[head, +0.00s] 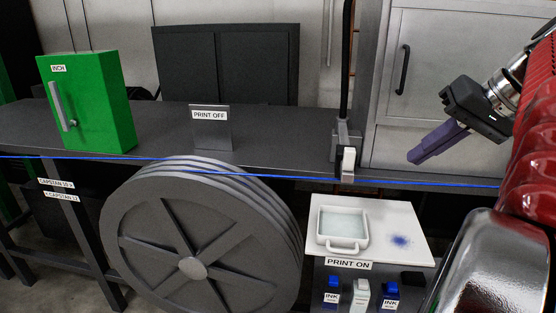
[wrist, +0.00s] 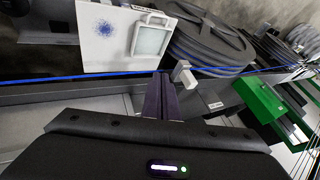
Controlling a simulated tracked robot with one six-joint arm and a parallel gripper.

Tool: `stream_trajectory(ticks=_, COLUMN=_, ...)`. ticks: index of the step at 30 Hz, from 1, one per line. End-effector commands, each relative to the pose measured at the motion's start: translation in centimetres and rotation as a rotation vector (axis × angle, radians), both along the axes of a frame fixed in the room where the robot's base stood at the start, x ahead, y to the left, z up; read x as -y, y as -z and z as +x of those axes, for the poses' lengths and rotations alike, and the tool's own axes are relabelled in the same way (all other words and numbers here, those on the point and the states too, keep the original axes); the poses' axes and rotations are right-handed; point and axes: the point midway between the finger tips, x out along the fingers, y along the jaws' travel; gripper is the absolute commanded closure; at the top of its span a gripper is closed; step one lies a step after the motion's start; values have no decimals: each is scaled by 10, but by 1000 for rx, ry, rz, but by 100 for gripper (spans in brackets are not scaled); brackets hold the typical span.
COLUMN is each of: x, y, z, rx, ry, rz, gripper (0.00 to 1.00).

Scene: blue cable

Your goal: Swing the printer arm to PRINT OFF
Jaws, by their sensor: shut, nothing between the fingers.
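A small white block (head: 347,163) on a grey base (head: 345,141) with a tall black post (head: 346,60) stands at the bench's front edge in the head view; I take this to be the printer arm. In the wrist view the white block (wrist: 184,74) is just right of my fingertips. The PRINT OFF sign (head: 209,115) stands on the bench, left of the post.
A blue cable (head: 250,174) runs across the bench's front edge. A large grey wheel (head: 125,215) sits below. A white board (head: 410,222) carries a tray (head: 320,230) and a blue stain. A green INCH box (head: 110,105) stands at left. Ink bottles (head: 391,291) stand at lower right.

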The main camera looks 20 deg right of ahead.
Motion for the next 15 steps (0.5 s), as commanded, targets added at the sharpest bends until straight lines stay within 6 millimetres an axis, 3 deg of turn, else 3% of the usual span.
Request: stream_trajectory(ticks=15, x=1, y=3, z=1, rx=4, ry=7, rz=1, gripper=100)
